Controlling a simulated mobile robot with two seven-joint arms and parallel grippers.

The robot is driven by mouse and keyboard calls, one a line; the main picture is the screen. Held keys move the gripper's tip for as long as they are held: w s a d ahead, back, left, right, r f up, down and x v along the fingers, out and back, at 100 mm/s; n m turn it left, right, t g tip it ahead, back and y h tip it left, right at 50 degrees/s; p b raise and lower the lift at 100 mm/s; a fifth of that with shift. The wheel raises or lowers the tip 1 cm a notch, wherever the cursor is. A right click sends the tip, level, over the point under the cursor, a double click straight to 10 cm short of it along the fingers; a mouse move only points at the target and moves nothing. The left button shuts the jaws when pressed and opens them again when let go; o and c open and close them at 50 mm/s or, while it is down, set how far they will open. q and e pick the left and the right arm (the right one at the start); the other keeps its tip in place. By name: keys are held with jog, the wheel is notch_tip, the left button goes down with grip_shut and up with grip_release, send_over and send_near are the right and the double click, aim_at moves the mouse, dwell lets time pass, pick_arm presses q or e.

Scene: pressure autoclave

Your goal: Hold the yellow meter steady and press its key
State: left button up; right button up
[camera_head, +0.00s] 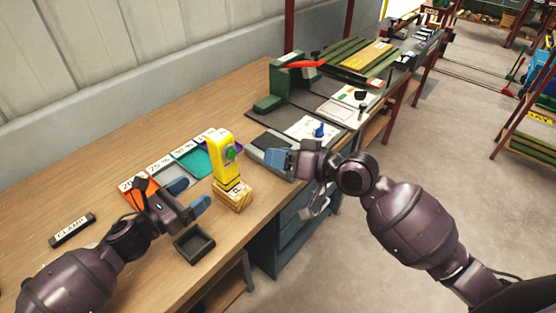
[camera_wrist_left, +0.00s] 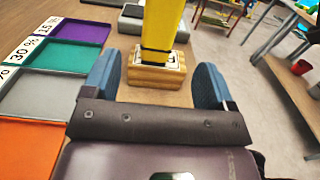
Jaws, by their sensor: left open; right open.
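The yellow meter (camera_head: 226,170) stands upright in a wooden block (camera_head: 235,196) near the bench's front edge. Its round green key (camera_head: 230,153) faces right, toward my right gripper. My left gripper (camera_head: 189,196) is open and empty, just left of the meter and block. In the left wrist view, the meter (camera_wrist_left: 160,25) and its block (camera_wrist_left: 157,76) lie ahead, between the blue fingers of my left gripper (camera_wrist_left: 155,84), with no clear contact. My right gripper (camera_head: 292,180) is open, right of the meter and apart from it. The meter's top is cut off in the wrist view.
Orange, grey, teal and purple trays (camera_head: 193,161) with percent labels lie behind the meter. A small dark open box (camera_head: 194,244) sits at the front edge. A label reading CLAMP (camera_head: 72,230) lies at left. A green press-like tool (camera_head: 285,82) stands further along the bench.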

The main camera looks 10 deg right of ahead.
aim_at(218, 174)
pick_arm(q)
jog(key=x, duration=1.1)
pick_arm(e)
jog(key=shift+s+a+f+m+g+y, duration=0.1)
jog(key=shift+s+a+m+g+y, duration=0.2)
jog(key=shift+s+a+m+g, duration=0.15)
pick_arm(q)
jog(key=shift+s+a, duration=0.1)
jog(key=shift+c, duration=0.3)
pick_arm(e)
jog(key=shift+d, duration=0.1)
pick_arm(q)
jog(key=c, duration=0.9)
jog(key=shift+c, duration=0.9)
pick_arm(e)
jog(key=shift+c, duration=0.4)
grip_shut()
